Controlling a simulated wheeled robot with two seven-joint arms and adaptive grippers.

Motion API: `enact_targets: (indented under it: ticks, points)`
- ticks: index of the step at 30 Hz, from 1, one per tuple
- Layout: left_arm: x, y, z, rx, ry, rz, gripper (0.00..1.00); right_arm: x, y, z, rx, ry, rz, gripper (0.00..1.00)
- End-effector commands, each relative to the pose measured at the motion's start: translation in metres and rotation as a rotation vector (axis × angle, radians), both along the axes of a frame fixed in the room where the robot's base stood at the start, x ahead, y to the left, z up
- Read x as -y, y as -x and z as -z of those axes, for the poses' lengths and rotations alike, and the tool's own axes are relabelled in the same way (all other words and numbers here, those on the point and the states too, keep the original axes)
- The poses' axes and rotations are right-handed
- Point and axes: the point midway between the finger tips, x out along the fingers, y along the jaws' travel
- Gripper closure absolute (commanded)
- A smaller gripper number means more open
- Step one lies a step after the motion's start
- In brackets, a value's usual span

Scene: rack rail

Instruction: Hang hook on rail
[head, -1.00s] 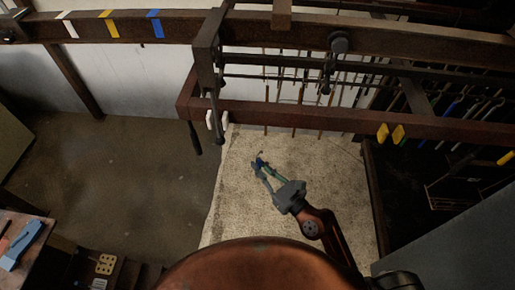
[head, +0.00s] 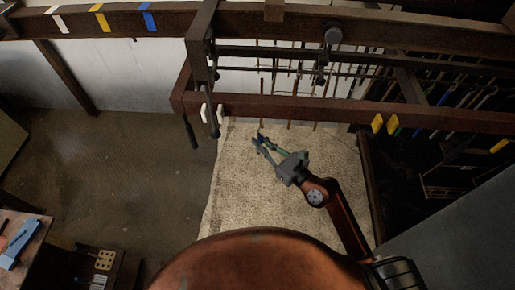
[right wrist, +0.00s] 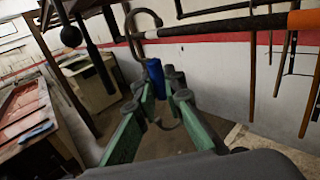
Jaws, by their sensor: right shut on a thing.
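My right gripper (head: 259,141) reaches in from below in the head view, close to the front brown beam. It also shows in the right wrist view (right wrist: 158,100), its green fingers shut on the blue grip of the hook (right wrist: 155,75). The hook's grey curved top (right wrist: 141,16) stands above the grip, open end down. In the right wrist view a dark rod with an orange band, seemingly the rail (right wrist: 225,28), has its left end by the hook's curve. I cannot tell whether the hook is around the rod or only in front of it. My left gripper is out of view.
The brown beam (head: 300,110) crosses the head view, with a dark bracket (head: 200,60) and hanging bars at its left end. Several thin rods and tools hang behind it at the right. A bench (head: 20,240) stands at lower left. The left floor is clear.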

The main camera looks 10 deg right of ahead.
Motion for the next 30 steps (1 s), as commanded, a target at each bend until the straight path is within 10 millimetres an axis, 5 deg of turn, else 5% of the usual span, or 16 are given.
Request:
enact_targets:
  ticks: [30]
  points:
    - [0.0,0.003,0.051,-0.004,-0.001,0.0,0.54,0.055,-0.065,0.007,0.001,0.001,0.0,1.0]
